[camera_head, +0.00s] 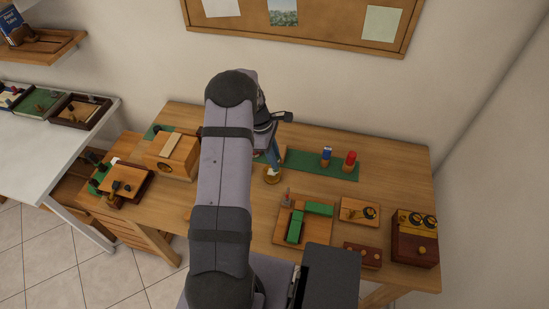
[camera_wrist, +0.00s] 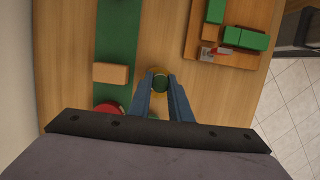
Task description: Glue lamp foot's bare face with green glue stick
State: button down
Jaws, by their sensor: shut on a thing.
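My gripper (camera_head: 270,163) is over the middle of the table, pointing down. In the wrist view its blue fingers (camera_wrist: 160,88) are closed on a small round green thing, which looks like the green glue stick (camera_wrist: 160,82). A yellow-gold disc (camera_head: 272,176), perhaps the lamp foot, is directly under the fingertips on the table. Its rim shows around the green end in the wrist view (camera_wrist: 157,71). I cannot tell whether the stick touches the disc. My arm hides part of the table.
A green mat (camera_head: 300,162) behind carries a blue stick (camera_head: 326,156) and a red stick (camera_head: 350,160). A wooden tray (camera_head: 283,235) with green blocks stands front right, beside small wooden boxes (camera_head: 359,212). A wooden box (camera_head: 172,157) stands at the left.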

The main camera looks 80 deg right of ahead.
jog(key=shift+s+p+v, duration=0.25)
jog(key=shift+p+v, duration=0.5)
jog(key=shift+v, duration=0.25)
jog(key=shift+s+p+v, duration=0.25)
jog(key=shift+p+v, duration=0.45)
jog(key=shift+v, duration=0.35)
jog(key=shift+s+p+v, duration=0.25)
jog(key=shift+p+v, duration=0.5)
jog(key=shift+v, duration=0.25)
jog(key=shift+r, duration=0.2)
jog(key=w+a+r+b, duration=0.1)
jog(key=w+a, duration=0.8)
jog(key=w, duration=0.4)
jog(key=w+a+r+b, duration=0.1)
jog(key=w+a, duration=0.8)
jog(key=w, duration=0.5)
jog(key=w+a+b, duration=0.1)
jog(key=w+a, duration=0.2)
jog(key=a, duration=1.2)
jog(key=w+a+r+b, duration=0.1)
jog(key=w+a, duration=0.2)
jog(key=a, duration=1.2)
jog(key=shift+a+r, duration=0.3)
